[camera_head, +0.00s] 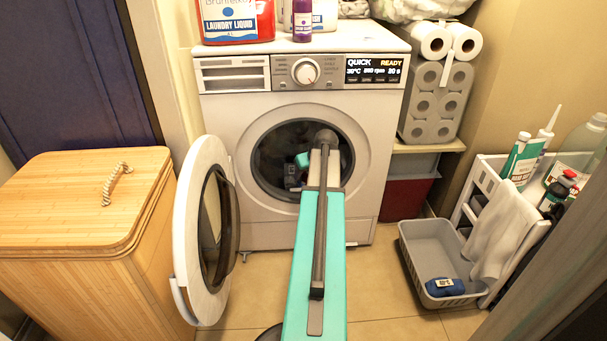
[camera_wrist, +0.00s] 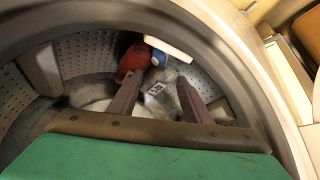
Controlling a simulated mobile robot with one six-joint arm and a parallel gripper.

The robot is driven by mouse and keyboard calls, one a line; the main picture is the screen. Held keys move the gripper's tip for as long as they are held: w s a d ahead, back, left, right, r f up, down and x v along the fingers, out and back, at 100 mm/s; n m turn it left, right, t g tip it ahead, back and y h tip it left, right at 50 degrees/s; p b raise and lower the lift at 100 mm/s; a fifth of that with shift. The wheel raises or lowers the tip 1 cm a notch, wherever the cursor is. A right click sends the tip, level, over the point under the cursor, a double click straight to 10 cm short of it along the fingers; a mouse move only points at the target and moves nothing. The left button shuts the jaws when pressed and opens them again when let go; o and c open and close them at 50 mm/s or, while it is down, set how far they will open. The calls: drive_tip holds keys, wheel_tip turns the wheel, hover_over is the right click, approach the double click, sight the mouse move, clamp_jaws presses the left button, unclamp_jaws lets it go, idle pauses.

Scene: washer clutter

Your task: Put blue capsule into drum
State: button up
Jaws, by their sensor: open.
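The washer drum (camera_wrist: 88,58) is perforated metal, and its round door stands open to the left in the head view. My gripper (camera_wrist: 158,84) is inside the drum opening with its two dark fingers apart and nothing between the tips. A small blue and white item (camera_wrist: 157,57), which looks like the blue capsule, is inside the drum beyond the fingertips, beside a red item (camera_wrist: 132,60). Whether it touches the red item or rests on the laundry I cannot tell. In the head view my arm hides part of the drum mouth (camera_head: 270,150).
The open washer door (camera_head: 200,230) stands left of my arm, close to a wooden hamper (camera_head: 75,200). A grey bin (camera_head: 415,250) holding a dark blue pack (camera_head: 445,287) sits on the floor at right. Laundry liquid (camera_head: 235,20) stands on the washer (camera_head: 300,52).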

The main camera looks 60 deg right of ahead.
drive_tip(key=p+v, duration=0.2)
drive_tip(key=v, duration=0.6)
drive_tip(key=shift+p, duration=0.4)
drive_tip(key=shift+f, duration=0.1)
